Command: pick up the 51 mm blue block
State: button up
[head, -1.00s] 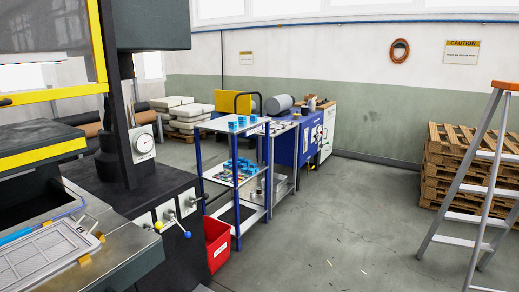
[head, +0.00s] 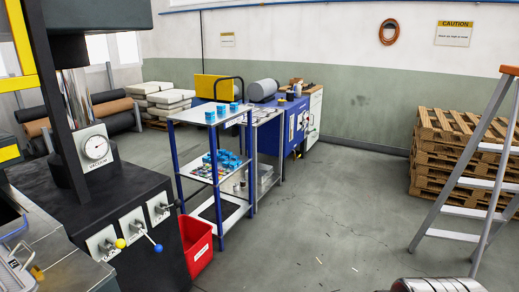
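Three small blue pieces (head: 210,116) stand on the white top shelf (head: 190,114) of a blue-framed trolley. Several more blue pieces (head: 222,160) lie clustered on its middle shelf, beside small multicoloured items. They are too small and far off for me to tell which is the 51 mm blue block. My gripper is not in view, so I cannot see its state or where it is relative to the pieces.
A red bin (head: 196,245) stands at the trolley's front foot. A black machine with a gauge (head: 96,147) and levers fills the left. A stepladder (head: 470,185) and stacked pallets (head: 455,150) stand at right. The grey floor (head: 335,215) between is mostly open.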

aim_at(209, 115)
jog(key=z, duration=0.05)
jog(key=i, duration=5.6)
jog(key=u, duration=0.1)
